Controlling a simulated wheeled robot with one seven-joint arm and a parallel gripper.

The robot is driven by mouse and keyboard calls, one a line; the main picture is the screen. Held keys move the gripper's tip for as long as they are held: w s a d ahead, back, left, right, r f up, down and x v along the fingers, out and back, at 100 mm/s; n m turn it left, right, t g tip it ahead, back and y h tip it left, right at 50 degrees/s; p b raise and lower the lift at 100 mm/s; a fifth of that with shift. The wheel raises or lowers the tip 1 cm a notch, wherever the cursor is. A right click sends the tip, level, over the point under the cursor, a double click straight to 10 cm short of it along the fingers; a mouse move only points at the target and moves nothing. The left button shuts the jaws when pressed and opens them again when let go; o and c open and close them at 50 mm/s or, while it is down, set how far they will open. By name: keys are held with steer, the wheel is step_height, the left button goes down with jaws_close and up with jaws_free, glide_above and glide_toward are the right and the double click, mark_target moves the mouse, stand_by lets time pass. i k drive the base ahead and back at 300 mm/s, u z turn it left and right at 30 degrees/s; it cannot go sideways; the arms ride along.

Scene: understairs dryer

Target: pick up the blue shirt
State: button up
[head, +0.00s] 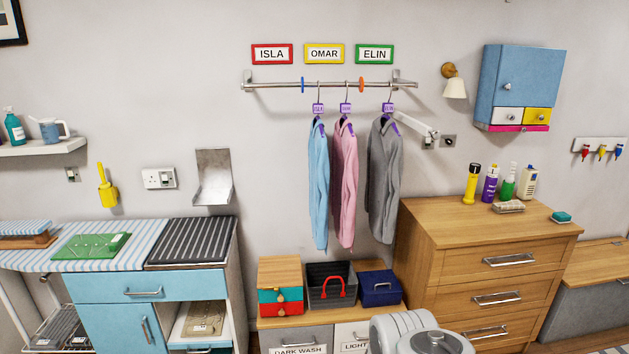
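The light blue shirt (319,185) hangs on a hanger from the metal wall rail (340,86), leftmost of three garments. A purple tag (318,108) sits at its hanger's hook. A pink shirt (344,185) hangs close beside it on the right, and the two look almost edge to edge. A grey shirt (383,180) hangs further right with a gap between. My gripper is not in view; a grey rounded part of my arm shows at the bottom centre.
Below the shirts stand a wooden box (279,270), a dark grey basket with red handles (332,300) and a blue box (380,289). A wooden drawer chest (470,250) with bottles stands right. A striped-top counter (120,268) stands left.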

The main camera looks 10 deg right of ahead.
mark_target(320, 166)
steer(key=u, duration=0.5)
steer(key=i, duration=0.85)
steer(key=u, duration=0.4)
